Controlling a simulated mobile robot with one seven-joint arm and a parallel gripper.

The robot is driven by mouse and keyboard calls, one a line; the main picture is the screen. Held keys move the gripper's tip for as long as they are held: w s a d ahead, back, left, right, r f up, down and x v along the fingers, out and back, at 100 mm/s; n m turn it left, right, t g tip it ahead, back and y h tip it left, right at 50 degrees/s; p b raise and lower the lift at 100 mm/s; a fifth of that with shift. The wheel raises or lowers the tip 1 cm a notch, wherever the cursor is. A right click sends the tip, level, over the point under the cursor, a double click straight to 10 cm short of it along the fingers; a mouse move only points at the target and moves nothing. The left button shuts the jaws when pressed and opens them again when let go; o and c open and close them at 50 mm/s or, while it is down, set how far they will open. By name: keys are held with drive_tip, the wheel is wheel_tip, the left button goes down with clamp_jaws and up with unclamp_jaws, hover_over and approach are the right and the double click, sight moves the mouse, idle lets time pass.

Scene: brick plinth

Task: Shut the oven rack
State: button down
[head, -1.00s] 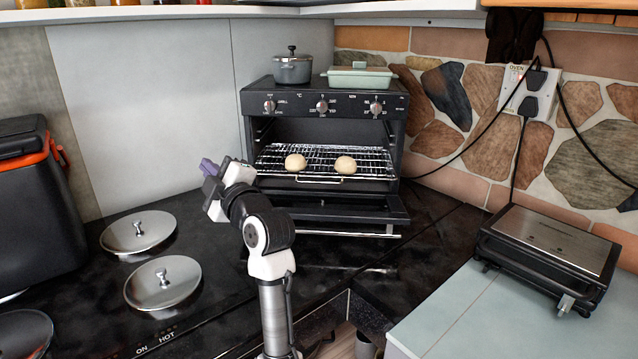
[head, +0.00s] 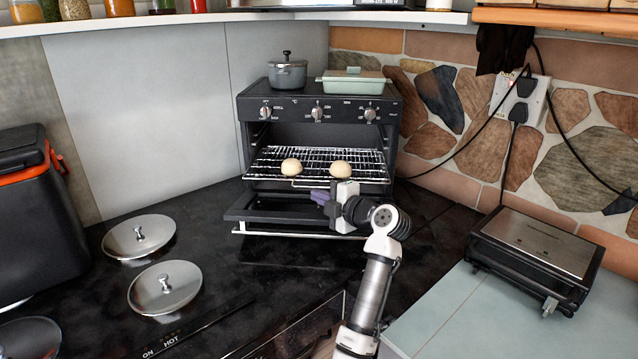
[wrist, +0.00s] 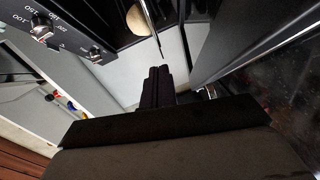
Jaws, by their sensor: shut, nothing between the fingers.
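The black oven (head: 318,109) stands open at the back of the counter, its door (head: 290,215) folded down. The wire oven rack (head: 270,163) sits in the opening with its front part sticking out over the door. Two pale dough balls (head: 291,166) rest on it. My gripper (head: 318,196) is in front of the rack's front edge, a little below it and right of its middle, above the open door. The fingers (wrist: 157,85) are together and empty. Whether they touch the rack cannot be told. In the wrist view, one ball (wrist: 138,19) and the oven knobs show.
A grey pot (head: 288,74) and a green dish (head: 352,83) stand on the oven. Two metal lids (head: 165,290) lie on the dark counter to the left. A grill press (head: 537,252) stands at the right. The counter before the oven is mostly clear.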

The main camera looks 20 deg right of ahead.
sight(308, 187)
drive_tip(key=w+p, duration=0.1)
drive_tip(key=w, duration=0.2)
drive_tip(key=shift+w+d+f+p, duration=0.2)
drive_tip(key=shift+w+d+p, duration=0.05)
drive_tip(key=shift+d+p, duration=0.1)
drive_tip(key=shift+w+d+f, duration=0.25)
drive_tip(key=shift+w, duration=0.25)
